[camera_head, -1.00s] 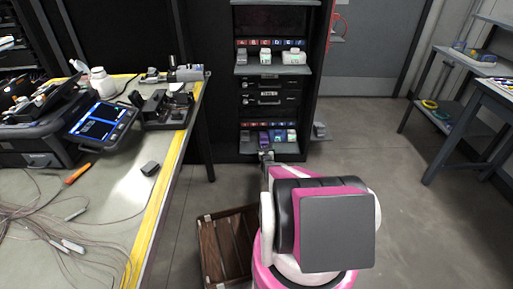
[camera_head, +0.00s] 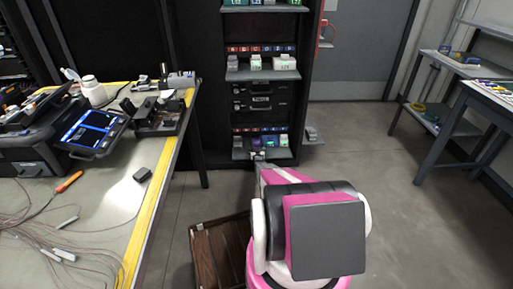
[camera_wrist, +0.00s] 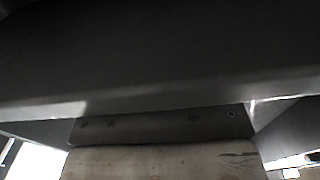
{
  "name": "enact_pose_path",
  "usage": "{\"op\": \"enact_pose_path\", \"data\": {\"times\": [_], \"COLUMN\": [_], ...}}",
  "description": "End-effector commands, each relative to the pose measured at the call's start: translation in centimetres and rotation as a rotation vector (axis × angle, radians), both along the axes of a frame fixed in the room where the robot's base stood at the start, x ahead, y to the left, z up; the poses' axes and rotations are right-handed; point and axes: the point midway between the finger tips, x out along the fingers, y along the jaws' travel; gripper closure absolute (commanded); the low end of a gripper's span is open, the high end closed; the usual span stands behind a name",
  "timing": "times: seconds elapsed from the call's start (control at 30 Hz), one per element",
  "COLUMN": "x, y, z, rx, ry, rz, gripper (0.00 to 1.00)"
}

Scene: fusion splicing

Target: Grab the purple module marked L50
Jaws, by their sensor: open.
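A purple module (camera_head: 256,143) sits on the lowest visible shelf (camera_head: 284,155) of the dark cabinet, left of other modules. Its marking is too small to read. My gripper (camera_head: 259,156) is at the front of this shelf, just below and in front of the purple module in the picture. It is open. Its fingertips are small here, and I cannot tell whether they touch the module. The wrist view is mostly filled by a dark grey surface and a worn pale surface close to the camera; no module can be made out there.
A teal module (camera_head: 270,141) and a white-green module (camera_head: 283,139) stand right of the purple one. Another shelf with white modules (camera_head: 255,62) is above black drawers (camera_head: 262,103). A workbench (camera_head: 112,200) is at left, a wooden crate (camera_head: 215,258) below. Floor at right is clear.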

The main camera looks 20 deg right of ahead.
Motion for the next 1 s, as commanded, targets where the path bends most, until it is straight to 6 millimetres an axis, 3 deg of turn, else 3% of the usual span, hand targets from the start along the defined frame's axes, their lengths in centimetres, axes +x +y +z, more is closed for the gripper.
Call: {"op": "enact_pose_path", "data": {"times": [0.13,0.37,0.4,0.57,1.0], "x": [2.0,2.1,2.1,2.1,2.2], "y": [-0.6,-0.6,-0.6,-0.6,-0.6], "z": [-0.1,0.1,0.1,0.0,0.4], "rx": [0.000,0.000,0.000,0.000,0.000], "ry": [-0.001,0.000,0.000,0.000,-0.001], "rz": [0.000,0.000,0.000,0.000,0.000], "gripper": [0.04,0.04,0.11,0.63,0.64]}}
